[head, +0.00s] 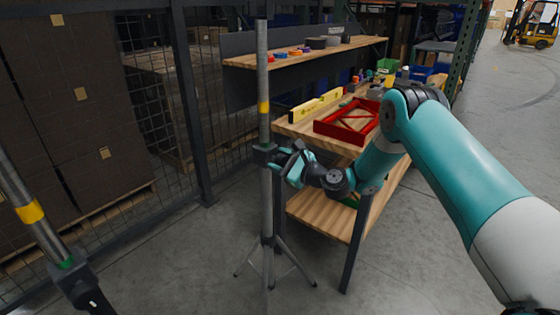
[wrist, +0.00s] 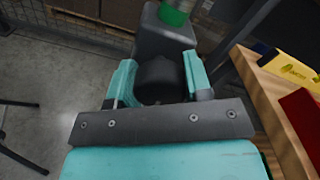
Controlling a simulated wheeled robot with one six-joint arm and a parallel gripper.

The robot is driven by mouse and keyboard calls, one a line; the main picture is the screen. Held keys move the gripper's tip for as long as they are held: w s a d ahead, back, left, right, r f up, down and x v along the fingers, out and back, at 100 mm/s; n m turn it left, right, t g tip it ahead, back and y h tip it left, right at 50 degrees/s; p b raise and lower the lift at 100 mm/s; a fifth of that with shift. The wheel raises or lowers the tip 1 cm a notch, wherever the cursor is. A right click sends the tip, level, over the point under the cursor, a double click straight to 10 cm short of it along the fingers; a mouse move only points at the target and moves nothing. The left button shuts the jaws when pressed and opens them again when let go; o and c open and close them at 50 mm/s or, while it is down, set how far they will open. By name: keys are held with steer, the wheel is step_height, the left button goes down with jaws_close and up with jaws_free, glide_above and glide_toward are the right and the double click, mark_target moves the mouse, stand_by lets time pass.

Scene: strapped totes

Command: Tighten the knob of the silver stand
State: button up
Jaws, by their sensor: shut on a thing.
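The silver stand (head: 264,205) is upright on a tripod base in the head view, with a yellow band on its pole and a dark collar (head: 264,154) at mid-height. My gripper (head: 284,166) reaches the collar from the right. In the wrist view, the dark round knob (wrist: 160,80) sits between the teal fingers of my gripper (wrist: 159,82), which are shut on it. Beyond the knob is the grey collar (wrist: 165,35) with a green band. In the head view the knob is mostly hidden by the fingers.
A second pole with a yellow band (head: 30,212) and dark collar stands tilted in view at the left front. A wooden workbench (head: 320,204) with a red frame (head: 345,128) and a yellow level (head: 316,104) is right behind my gripper. Mesh fencing stands behind.

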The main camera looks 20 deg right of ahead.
steer(key=o, duration=0.9)
steer(key=shift+d, duration=0.1)
steer(key=shift+b+v, duration=8.7)
steer(key=shift+b, duration=0.2)
steer(key=shift+d, duration=0.1)
